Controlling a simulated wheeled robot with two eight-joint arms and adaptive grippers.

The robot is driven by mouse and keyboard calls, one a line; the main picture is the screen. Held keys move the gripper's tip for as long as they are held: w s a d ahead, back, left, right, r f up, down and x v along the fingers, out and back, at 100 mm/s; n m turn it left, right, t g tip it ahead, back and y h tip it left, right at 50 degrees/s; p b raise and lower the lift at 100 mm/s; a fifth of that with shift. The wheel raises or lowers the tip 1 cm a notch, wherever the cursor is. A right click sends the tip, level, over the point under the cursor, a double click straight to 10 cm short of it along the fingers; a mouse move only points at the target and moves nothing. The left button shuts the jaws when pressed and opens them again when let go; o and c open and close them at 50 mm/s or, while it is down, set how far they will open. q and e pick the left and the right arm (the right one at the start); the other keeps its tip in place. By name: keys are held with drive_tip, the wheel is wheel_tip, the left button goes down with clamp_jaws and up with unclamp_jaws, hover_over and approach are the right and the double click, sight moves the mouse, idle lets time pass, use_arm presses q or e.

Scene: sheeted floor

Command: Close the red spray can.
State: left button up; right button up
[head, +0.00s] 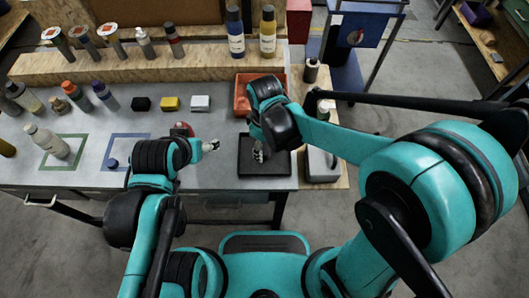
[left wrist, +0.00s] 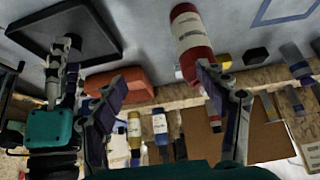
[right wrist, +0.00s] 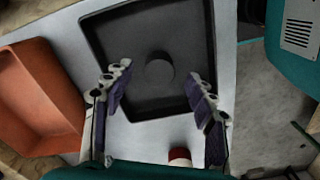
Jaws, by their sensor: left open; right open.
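The red spray can (head: 182,129) stands on the grey table, partly hidden by my left arm. In the left wrist view the can (left wrist: 192,42) shows its red body and white label, beyond my left gripper. My left gripper (head: 212,146) is open and empty, its fingers (left wrist: 162,95) spread. A dark round cap-like piece (right wrist: 160,70) lies in the black tray (right wrist: 100,45). My right gripper (head: 258,155) is open over the tray, its fingers (right wrist: 158,95) apart near that piece and not touching it. A red-and-white object (right wrist: 180,156) shows at the lower edge of the right wrist view.
An orange bin (head: 241,104) stands behind the tray. Black (head: 141,103), yellow (head: 170,103) and white (head: 200,103) blocks lie behind the can. Several bottles stand at the left and on the rear wooden ledge (head: 150,67). A grey box (head: 320,165) is right of the tray.

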wheel_tip(320, 180, down, 3)
drive_tip(key=shift+w+r+b, duration=0.1)
drive_tip(key=shift+b, duration=0.3)
drive_tip(key=c, duration=0.8)
drive_tip(key=shift+r, duration=0.1)
